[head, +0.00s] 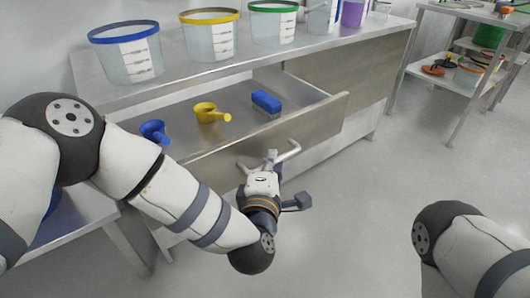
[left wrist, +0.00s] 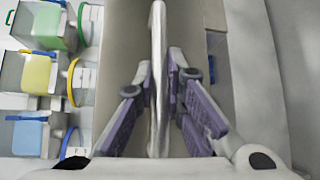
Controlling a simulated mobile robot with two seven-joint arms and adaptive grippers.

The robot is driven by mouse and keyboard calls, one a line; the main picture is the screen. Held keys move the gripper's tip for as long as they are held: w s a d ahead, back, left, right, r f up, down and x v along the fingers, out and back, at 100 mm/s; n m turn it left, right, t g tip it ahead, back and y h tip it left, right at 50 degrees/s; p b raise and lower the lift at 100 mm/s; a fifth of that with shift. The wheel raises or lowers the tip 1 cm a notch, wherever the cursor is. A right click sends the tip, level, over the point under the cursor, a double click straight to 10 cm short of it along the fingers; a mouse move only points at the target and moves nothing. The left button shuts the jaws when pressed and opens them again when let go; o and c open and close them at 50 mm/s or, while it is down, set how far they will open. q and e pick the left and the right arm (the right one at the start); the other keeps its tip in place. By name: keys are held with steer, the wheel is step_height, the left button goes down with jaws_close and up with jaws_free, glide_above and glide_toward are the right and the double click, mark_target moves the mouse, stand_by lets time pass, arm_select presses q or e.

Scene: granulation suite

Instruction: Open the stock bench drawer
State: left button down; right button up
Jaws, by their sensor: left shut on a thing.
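The stock bench drawer (head: 215,163) is pulled out in the head view, with its inside showing. It holds a blue scoop (head: 155,132), a yellow scoop (head: 210,113) and a blue brush (head: 266,101). My left gripper (head: 268,160) is at the drawer front, shut on the bar handle (head: 291,152). In the left wrist view the purple-padded fingers of my left gripper (left wrist: 160,85) close on both sides of the pale handle bar (left wrist: 157,35). My right gripper is out of view; only part of my right arm shows at the lower right.
Clear buckets with blue (head: 127,53), yellow (head: 210,35) and green (head: 273,22) rims stand on the bench top (head: 190,78). A shelf rack (head: 446,85) stands at the far right. The grey floor (head: 350,210) in front of the drawer is clear.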

arm_select(q)
steer(key=shift+s+d, duration=0.65)
steer(key=shift+s, duration=0.25)
steer(key=c, duration=1.7)
jaws_free()
steer(key=shift+o, duration=0.2)
steer(key=v, duration=1.2)
steer(key=shift+s, duration=0.1)
